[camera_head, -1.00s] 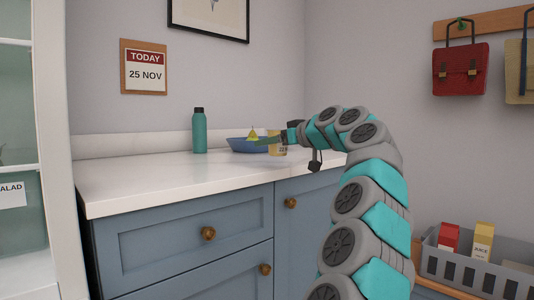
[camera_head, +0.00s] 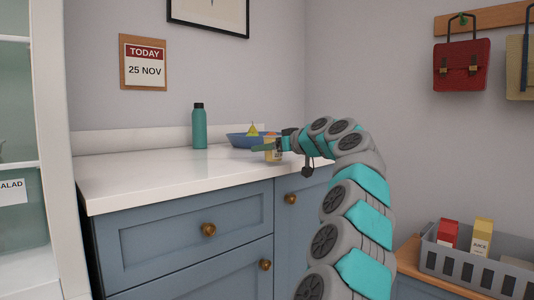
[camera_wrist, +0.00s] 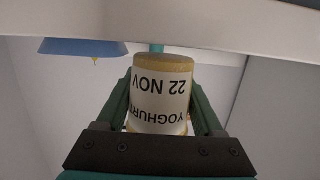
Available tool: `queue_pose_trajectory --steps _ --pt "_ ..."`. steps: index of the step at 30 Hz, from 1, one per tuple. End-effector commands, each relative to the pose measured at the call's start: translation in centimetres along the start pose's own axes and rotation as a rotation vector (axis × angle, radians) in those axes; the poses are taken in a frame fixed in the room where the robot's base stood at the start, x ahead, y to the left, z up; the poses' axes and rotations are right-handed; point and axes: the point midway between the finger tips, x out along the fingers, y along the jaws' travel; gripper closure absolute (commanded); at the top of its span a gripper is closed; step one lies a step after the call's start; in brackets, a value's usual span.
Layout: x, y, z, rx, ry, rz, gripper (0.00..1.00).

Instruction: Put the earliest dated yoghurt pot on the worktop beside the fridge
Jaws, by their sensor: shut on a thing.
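My gripper (camera_head: 268,149) is shut on a yoghurt pot (camera_wrist: 160,98), with one finger on each side. The pot is pale with a yellowish rim, and its label reads "22 NOV" and "YOGHURT", upside down in the wrist view. In the head view the small pot (camera_head: 273,156) shows over the white worktop (camera_head: 160,178), in front of the blue bowl. I cannot tell whether its base touches the worktop. The fridge (camera_head: 52,130) stands open-shelved or glass-fronted at the left edge, next to the worktop.
A teal bottle (camera_head: 199,128) stands at the back of the worktop, left of the blue bowl (camera_head: 237,139) of fruit. The front left of the worktop is clear. A calendar (camera_head: 144,63) reads "TODAY 25 NOV". A grey crate (camera_head: 470,267) with cartons stands at the lower right.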

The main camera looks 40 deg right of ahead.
Motion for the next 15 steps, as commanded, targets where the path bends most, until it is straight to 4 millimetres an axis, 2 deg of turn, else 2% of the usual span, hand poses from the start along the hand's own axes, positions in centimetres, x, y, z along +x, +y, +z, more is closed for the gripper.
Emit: queue_pose_trajectory --steps 3,14,15 --pt "0.18 -0.16 0.69 0.0 -0.002 -0.004 0.94" --pt "0.24 -0.1 0.98 -0.001 0.0 -0.001 0.94" --pt "0.23 -0.09 0.94 -0.001 0.0 -0.001 0.29"
